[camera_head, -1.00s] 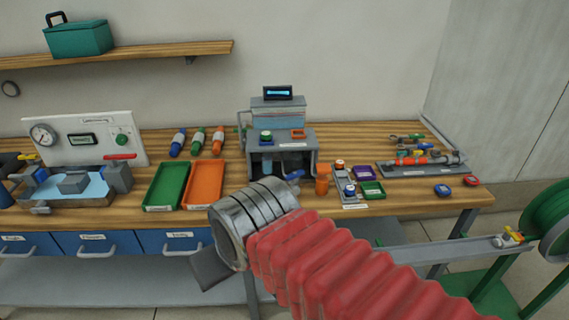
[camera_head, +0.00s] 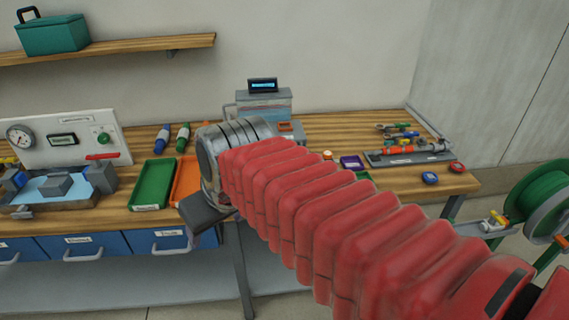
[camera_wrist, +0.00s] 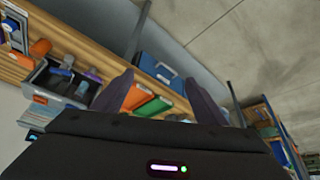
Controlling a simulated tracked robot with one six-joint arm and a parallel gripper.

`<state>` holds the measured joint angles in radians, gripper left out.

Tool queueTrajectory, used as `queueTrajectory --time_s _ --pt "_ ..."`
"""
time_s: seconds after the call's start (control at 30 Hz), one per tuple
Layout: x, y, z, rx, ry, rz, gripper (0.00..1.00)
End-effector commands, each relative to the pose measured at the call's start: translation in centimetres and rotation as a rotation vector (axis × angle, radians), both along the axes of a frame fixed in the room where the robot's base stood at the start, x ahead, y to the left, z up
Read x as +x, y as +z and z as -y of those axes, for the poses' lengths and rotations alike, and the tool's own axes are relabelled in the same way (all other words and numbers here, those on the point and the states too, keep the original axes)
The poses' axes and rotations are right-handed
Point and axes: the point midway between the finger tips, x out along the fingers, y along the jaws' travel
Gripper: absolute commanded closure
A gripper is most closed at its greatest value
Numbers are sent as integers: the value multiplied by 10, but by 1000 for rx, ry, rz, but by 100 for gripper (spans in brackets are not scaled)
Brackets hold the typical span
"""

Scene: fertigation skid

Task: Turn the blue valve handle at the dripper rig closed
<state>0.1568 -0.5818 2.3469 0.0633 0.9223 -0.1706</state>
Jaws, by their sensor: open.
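The dripper rig (camera_head: 262,103) stands at the back middle of the bench, a grey frame with a clear tank and a small display on top. My arm hides most of its front in the head view. In the wrist view the rig (camera_wrist: 48,84) is at the left, with what looks like its blue valve handle (camera_wrist: 67,61) beside an orange cup (camera_wrist: 40,47). The handle's exact angle is too small to tell. My gripper (camera_wrist: 163,95) is open and empty, its two dark fingers apart, right of the rig in that view and not touching the handle.
A green tray (camera_head: 152,184) and an orange tray (camera_head: 183,181) lie left of my arm. A water basin (camera_head: 55,188) is farther left. A pipe assembly (camera_head: 408,155) lies at the right. A hose reel (camera_head: 535,205) stands beyond the bench's right end.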

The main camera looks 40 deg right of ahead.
Motion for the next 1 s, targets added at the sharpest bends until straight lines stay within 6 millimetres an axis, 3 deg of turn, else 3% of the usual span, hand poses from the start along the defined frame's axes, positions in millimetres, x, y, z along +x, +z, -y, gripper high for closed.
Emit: queueTrajectory --time_s 0.1,0.27,0.5,0.8,1.0 --pt "24 8 24 -2 -15 -18 25" --pt "54 17 59 -3 -23 -36 25" --pt "94 22 123 -1 -36 -56 25" --pt "128 14 222 8 -52 -69 25" --pt "138 1 292 15 -60 -69 25"
